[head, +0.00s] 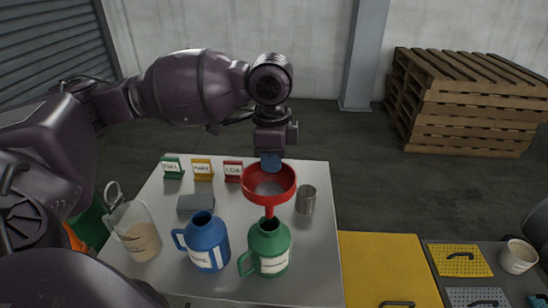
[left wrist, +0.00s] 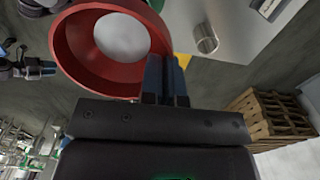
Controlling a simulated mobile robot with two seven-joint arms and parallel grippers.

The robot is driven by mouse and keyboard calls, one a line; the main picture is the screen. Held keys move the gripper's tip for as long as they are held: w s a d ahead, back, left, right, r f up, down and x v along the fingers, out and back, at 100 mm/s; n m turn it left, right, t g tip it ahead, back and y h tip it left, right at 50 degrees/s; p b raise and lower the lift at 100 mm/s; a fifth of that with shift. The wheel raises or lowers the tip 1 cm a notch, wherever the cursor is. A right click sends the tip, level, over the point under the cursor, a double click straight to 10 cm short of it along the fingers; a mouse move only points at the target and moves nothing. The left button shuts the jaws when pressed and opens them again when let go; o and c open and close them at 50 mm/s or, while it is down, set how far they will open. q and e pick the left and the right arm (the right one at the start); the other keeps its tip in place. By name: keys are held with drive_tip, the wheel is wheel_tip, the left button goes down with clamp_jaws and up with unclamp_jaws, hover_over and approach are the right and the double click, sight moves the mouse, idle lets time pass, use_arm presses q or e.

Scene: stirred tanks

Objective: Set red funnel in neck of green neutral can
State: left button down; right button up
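The red funnel (head: 269,184) is upright over the green can (head: 268,252), which stands at the front of the table. The tip of the funnel's spout is at the can's neck; I cannot tell whether it is inside or just above. My left gripper (head: 271,163) has its blue fingers at the far rim of the funnel and appears shut on it. In the left wrist view the fingers (left wrist: 165,80) meet the rim of the red funnel (left wrist: 78,45). My right gripper is not in view.
On the white table (head: 165,278) are a blue can (head: 207,245), a clear jug (head: 135,235), a grey block (head: 196,204), a metal cylinder (head: 306,200) and three label stands (head: 202,170). A yellow surface (head: 380,265) lies to the right. A pallet stack (head: 465,100) stands behind.

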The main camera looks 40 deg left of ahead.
sight(272, 186)
use_arm(q)
drive_tip(key=shift+f+b, duration=0.4)
drive_tip(key=shift+f, duration=0.85)
drive_tip(key=shift+f+b, duration=0.3)
drive_tip(key=shift+f, duration=1.85)
drive_tip(key=c, duration=1.3)
unclamp_jaws()
drive_tip(key=shift+o, duration=0.2)
